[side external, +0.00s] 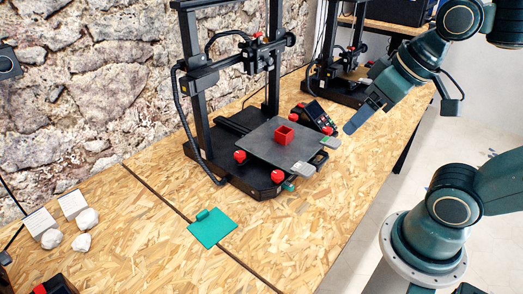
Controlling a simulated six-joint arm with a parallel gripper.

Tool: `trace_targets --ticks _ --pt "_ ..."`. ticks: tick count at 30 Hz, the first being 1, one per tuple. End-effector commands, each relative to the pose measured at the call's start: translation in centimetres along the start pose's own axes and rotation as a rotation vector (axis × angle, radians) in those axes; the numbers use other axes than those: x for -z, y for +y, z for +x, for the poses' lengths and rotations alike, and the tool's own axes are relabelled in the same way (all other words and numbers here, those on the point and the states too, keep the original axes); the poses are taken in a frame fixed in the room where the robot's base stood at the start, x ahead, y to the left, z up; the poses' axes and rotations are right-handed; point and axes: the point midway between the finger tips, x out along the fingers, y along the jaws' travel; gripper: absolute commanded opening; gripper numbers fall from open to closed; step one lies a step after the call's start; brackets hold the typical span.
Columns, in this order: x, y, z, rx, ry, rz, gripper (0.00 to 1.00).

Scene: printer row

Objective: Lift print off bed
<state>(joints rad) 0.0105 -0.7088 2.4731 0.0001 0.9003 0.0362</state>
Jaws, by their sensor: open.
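A small red box-shaped print (285,135) stands on the dark print bed (265,148) of the near 3D printer (232,90). It looks open at the top. My gripper (362,118) is open and empty, in the air to the right of the bed and apart from the print. It points down and to the left. Whether the print is stuck to the bed cannot be seen.
The printer's uprights and print head (262,55) rise behind the bed. A screen unit (320,116) stands beside it. A green scraper-like plate (212,228) lies on the wooden table (150,240). White lumps (85,219) lie at the left. A second printer (345,75) stands behind.

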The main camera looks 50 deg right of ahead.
Motion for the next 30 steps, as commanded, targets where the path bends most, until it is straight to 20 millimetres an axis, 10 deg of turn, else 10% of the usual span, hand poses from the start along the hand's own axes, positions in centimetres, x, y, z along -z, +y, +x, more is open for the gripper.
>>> trace_targets --ticks 14,30 --pt "7.2 1.9 2.7 -0.052 -0.108 0.343 0.67" --pt "14.7 6.3 10.3 -0.15 -0.224 0.791 0.67"
